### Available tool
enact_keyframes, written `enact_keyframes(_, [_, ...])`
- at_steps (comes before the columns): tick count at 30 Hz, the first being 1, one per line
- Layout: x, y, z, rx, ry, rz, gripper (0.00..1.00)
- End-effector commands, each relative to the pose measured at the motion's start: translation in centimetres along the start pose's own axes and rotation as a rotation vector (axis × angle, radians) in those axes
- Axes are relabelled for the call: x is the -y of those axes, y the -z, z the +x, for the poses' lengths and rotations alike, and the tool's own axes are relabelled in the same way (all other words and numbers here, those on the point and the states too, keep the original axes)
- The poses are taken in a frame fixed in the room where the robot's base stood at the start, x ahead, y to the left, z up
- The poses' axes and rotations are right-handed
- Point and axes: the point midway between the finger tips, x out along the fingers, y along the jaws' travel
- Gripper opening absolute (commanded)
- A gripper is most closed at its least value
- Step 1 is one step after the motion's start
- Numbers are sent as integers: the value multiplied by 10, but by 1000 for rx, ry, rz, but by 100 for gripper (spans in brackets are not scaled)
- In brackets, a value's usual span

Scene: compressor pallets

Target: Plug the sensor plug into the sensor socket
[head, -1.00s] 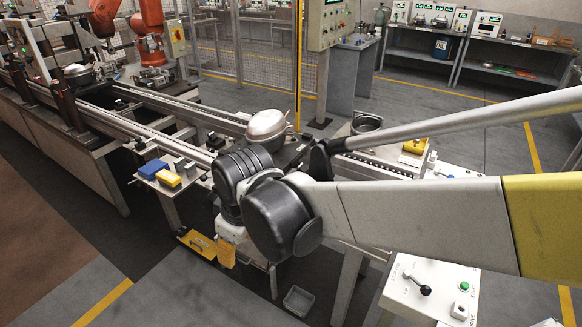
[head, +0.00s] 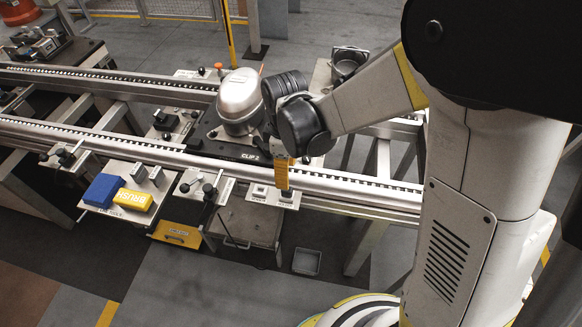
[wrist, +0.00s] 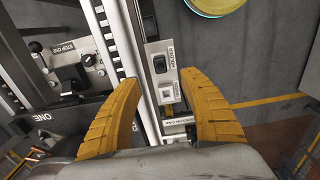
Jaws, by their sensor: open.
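A small light panel (head: 273,196) on the near side of the front rail carries a black piece (wrist: 160,64) and a white square piece (wrist: 168,92). The black piece may be the sensor plug in its holder; the label is too small to read surely. My yellow gripper (head: 282,174) points down over this panel. In the wrist view my gripper (wrist: 159,77) is open and empty, its fingertips either side of the panel and apart from the black piece. A silver compressor (head: 239,97) stands on a dark pallet. I cannot make out the sensor socket.
The front rail (head: 345,190) runs just behind the panel. To the left, a blue block (head: 103,190) and a yellow block (head: 133,199) lie on a side shelf. Black-knobbed levers (head: 204,185) stand nearby. A grey bin (head: 307,261) sits on the open floor.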

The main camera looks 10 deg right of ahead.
Motion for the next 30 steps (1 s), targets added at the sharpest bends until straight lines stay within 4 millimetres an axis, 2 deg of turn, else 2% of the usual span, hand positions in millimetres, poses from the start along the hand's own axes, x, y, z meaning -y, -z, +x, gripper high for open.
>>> enact_keyframes(11, [0, 0, 1, 1, 1, -2, 50])
enact_keyframes(17, [0, 0, 10, 1, 1, -2, 50])
enact_keyframes(23, [0, 0, 32, 1, 1, -2, 50])
enact_keyframes(30, [0, 0, 69, 1, 1, -1, 50])
